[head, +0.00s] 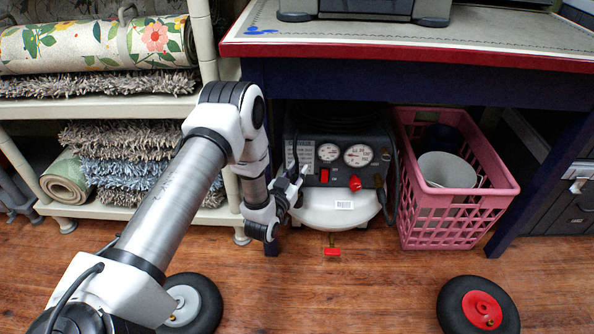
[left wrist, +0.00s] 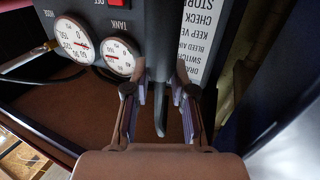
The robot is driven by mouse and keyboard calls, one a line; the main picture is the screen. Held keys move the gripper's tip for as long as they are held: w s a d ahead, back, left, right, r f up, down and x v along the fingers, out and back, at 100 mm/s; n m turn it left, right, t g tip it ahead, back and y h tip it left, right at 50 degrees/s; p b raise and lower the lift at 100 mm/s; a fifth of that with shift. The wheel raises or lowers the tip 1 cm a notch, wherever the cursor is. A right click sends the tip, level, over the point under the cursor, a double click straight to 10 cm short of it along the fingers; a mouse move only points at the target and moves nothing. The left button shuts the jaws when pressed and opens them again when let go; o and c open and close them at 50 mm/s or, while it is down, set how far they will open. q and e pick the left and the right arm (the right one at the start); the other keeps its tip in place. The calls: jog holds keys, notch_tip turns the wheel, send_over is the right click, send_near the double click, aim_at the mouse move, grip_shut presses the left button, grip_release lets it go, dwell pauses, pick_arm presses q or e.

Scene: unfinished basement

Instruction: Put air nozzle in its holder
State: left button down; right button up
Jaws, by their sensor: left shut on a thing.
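My left gripper (head: 289,187) is at the left front of the air compressor (head: 345,205) under the workbench. In the left wrist view its two fingers (left wrist: 160,115) stand on either side of a slim grey tapered piece, the air nozzle (left wrist: 160,112), and it is shut on it. The nozzle lies close to the compressor's dark panel (left wrist: 182,20), beside the printed label. In the head view the nozzle is mostly hidden by the fingers. I cannot make out the holder clearly, nor whether the nozzle touches it. My right gripper is not in view.
The panel carries two round gauges (head: 357,155) and a red knob (head: 355,183). A pink crate (head: 452,215) with containers inside stands to the right. A shelf (head: 150,107) with rugs stands to the left. The workbench top (head: 420,45) overhangs the compressor.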

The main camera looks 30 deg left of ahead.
pick_arm(q)
jog(key=shift+f+b, duration=0.7)
jog(key=shift+f, duration=0.4)
jog(key=c, duration=0.9)
grip_release()
jog(key=shift+r, duration=0.1)
notch_tip(320, 180, up, 10)
